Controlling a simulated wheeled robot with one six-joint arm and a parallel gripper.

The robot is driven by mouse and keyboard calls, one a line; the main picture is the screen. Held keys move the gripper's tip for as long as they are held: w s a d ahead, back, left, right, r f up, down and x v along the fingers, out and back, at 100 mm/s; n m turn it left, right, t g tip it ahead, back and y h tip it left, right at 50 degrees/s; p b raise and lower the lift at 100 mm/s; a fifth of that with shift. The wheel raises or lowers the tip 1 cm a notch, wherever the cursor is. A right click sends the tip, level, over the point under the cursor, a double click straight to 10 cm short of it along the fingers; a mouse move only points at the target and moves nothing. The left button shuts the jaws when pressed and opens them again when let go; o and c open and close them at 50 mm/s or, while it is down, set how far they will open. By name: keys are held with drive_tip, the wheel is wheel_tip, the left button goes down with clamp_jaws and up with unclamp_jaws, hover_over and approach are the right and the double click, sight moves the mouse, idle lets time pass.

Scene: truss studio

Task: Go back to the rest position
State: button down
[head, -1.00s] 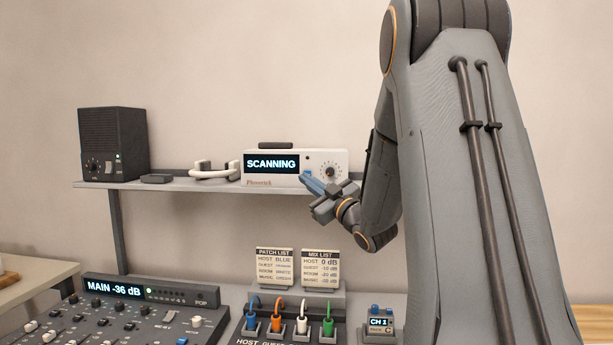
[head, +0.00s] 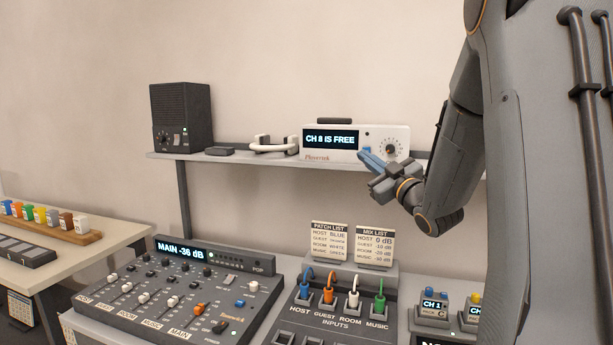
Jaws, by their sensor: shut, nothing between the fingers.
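My gripper (head: 372,163) is in front of the white receiver (head: 398,136) on the wall shelf. Its blue fingers are together and empty, pointing up and left at the receiver's lower front. I cannot tell whether they touch it. The receiver's display (head: 331,140) reads "CH 8 IS FREE", and its round dial (head: 390,149) shows just right of the fingertips. My arm comes in from the right and hides the right side of the scene.
The shelf (head: 228,158) also holds a black speaker (head: 181,117) and a white headset (head: 274,145). Below are a mixer (head: 238,289), an input panel with colored plugs (head: 340,316), two cards and channel packs (head: 432,308). A side table (head: 52,266) stands left.

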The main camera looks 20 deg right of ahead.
drive_tip(key=s+a+f+m+g+h, duration=0.25)
drive_tip(key=a+f+g, duration=0.25)
drive_tip(key=f, duration=0.6)
drive_tip(key=s+a+f+m+g+h, duration=0.25)
drive_tip(key=s+a+f+g, duration=0.2)
drive_tip(key=f, duration=0.55)
drive_tip(key=s+a+f+g, duration=0.3)
drive_tip(key=s, duration=0.4)
drive_tip(key=s+a+f+m+g+y, duration=0.1)
drive_tip(key=s+a+f+g, duration=0.3)
drive_tip(key=s, duration=0.4)
drive_tip(key=s+a+f+m+g, duration=0.1)
drive_tip(key=s+a+f+g, duration=0.2)
drive_tip(key=s, duration=0.5)
drive_tip(key=shift+s+a+f+y, duration=0.2)
drive_tip(key=shift+a+f+y, duration=0.1)
drive_tip(key=shift+a+f, duration=0.1)
drive_tip(key=shift+d+g, duration=0.1)
drive_tip(key=shift+g, duration=0.15)
